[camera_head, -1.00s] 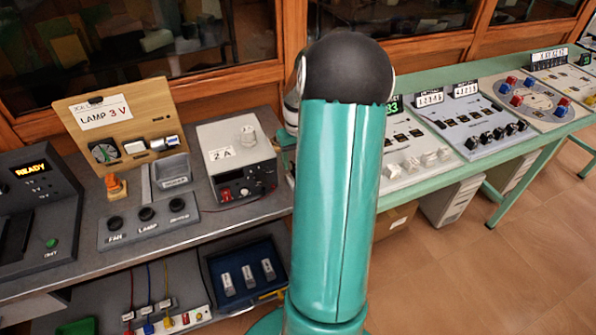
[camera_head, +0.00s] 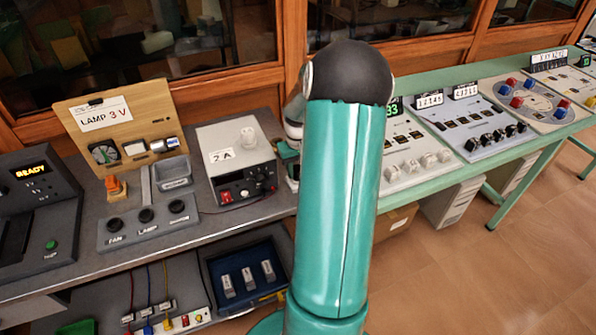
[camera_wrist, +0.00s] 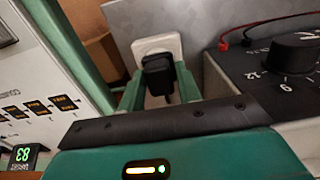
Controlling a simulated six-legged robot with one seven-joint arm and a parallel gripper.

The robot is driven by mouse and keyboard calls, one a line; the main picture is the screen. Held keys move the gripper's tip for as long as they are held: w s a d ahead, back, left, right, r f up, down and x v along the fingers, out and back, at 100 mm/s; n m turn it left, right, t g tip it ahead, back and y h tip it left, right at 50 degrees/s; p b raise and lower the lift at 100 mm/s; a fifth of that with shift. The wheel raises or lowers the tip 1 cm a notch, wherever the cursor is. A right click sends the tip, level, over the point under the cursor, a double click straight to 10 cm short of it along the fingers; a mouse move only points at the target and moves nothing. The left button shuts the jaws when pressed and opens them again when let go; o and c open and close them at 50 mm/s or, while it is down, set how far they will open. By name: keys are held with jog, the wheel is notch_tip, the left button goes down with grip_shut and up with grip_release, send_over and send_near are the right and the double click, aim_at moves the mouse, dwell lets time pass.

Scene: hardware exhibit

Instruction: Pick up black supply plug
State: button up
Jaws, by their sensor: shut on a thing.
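The black supply plug (camera_wrist: 158,75) shows in the wrist view, upright against a white socket plate (camera_wrist: 156,47). My gripper (camera_wrist: 160,88) has its green fingers on either side of the plug and is shut on it. A dark cord seems to hang below the plug. The plug still appears to be at the socket; whether its pins are in cannot be seen. In the head view my arm hides the plug and most of the gripper, beside the grey power supply box (camera_head: 228,145).
In the wrist view, the supply's black dial panel (camera_wrist: 285,70) with red and black leads is close at right. A white panel (camera_wrist: 25,75) stands at left.

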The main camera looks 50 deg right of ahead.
jog(key=shift+r, duration=0.1)
jog(key=shift+r, duration=0.6)
jog(key=s+a+r, duration=0.2)
jog(key=a+r, duration=0.9)
jog(key=a, duration=0.2)
jog(key=shift+s+a+r, duration=0.3)
jog(key=shift+s+a, duration=0.1)
